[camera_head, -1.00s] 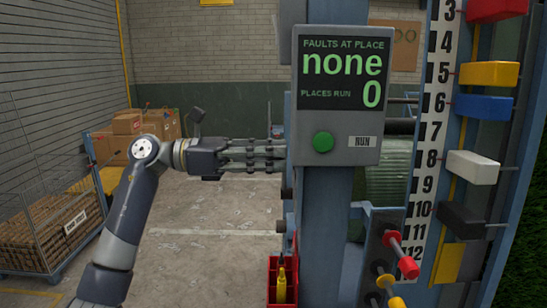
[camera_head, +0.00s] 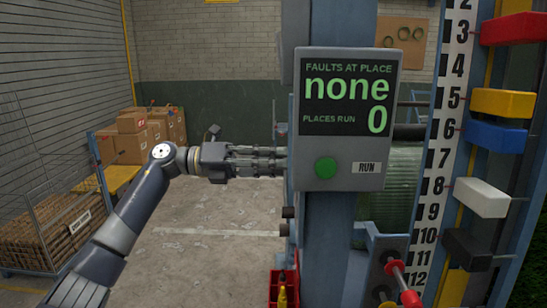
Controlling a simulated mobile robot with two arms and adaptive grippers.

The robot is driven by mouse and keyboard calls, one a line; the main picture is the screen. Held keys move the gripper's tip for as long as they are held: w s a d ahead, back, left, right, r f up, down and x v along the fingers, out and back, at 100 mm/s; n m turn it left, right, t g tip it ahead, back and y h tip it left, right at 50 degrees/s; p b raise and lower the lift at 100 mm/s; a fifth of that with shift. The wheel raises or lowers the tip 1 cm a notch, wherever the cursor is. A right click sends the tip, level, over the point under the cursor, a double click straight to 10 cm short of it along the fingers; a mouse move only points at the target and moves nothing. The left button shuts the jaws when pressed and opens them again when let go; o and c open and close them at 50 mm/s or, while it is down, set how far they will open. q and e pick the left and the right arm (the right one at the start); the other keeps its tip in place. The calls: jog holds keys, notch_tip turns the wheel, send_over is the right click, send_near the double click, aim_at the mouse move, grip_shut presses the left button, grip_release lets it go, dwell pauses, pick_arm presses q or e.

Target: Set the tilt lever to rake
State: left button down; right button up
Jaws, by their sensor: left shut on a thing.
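My left gripper (camera_head: 280,163) reaches in from the left, its fingers drawn together and level at the left edge of the blue post. Its fingertips meet the edge of the grey display panel (camera_head: 384,160), and what it grips is hidden there. I cannot make out a lever marked tilt or a rake mark. A lever with a red end (camera_head: 411,298) sticks out at the lower right, with a red collar nearer its base. My right gripper is not in view.
The panel reads "none" and 0, above a green button (camera_head: 326,168). A numbered scale (camera_head: 440,160) with coloured blocks stands at the right. A red bin (camera_head: 273,288) sits below.

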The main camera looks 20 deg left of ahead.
pick_arm(q)
jog(key=shift+w+f+n, duration=0.15)
jog(key=shift+f+n, duration=0.15)
dwell(0.4)
jog(key=c, duration=1.4)
grip_release()
jog(key=shift+o, duration=0.2)
jog(key=shift+a+r, duration=0.1)
jog(key=shift+a, duration=0.05)
jog(key=v, duration=1.1)
jog(key=shift+a, duration=0.4)
